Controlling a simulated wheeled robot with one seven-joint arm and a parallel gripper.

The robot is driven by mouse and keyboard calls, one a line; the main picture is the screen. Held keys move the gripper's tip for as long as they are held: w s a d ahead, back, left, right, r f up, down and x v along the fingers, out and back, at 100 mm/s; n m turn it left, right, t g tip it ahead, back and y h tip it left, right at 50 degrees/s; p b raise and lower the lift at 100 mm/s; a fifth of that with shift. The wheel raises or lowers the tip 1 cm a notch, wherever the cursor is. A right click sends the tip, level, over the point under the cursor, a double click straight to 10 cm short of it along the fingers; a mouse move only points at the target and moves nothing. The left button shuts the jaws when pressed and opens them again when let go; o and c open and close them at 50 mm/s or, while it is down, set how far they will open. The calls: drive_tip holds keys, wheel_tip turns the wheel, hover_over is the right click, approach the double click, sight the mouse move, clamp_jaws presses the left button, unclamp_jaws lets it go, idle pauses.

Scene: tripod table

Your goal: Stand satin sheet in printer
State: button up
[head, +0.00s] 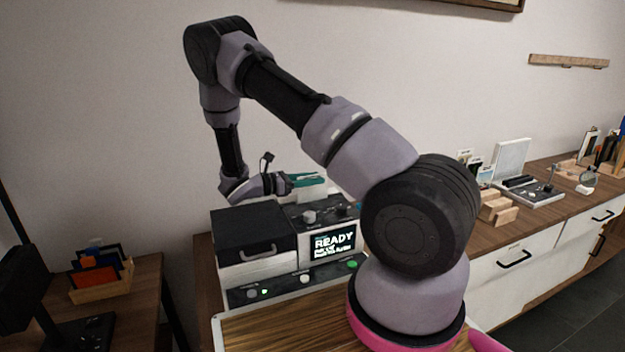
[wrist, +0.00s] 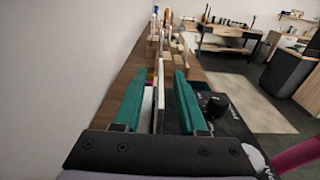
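The printer (head: 268,267) stands in front of me, with a dark top and a lit screen (head: 334,241) reading READY. My gripper (head: 318,179) is above its back part, with teal fingers pointing right. In the wrist view my gripper (wrist: 158,76) is open, its fingers apart. A thin pale sheet (wrist: 160,98) stands upright on edge between them, with a gap to each finger. It looks like the satin sheet, but its surface cannot be read edge-on. Its lower end and the printer slot are hidden. A dark knob (wrist: 217,103) of the printer is right of the fingers.
A wall runs close behind the printer. A side table at left holds a wooden box of cards (head: 101,283). The long counter (head: 545,215) at right carries wooden blocks (head: 497,212), a white panel (head: 511,157) and small items. My arm hides part of the printer's right side.

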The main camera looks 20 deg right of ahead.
drive_tip(key=shift+a, duration=0.1)
drive_tip(key=a, duration=1)
drive_tip(key=shift+a+r, duration=0.25)
drive_tip(key=shift+a, duration=0.05)
wheel_tip(320, 180, up, 9)
idle(1.2)
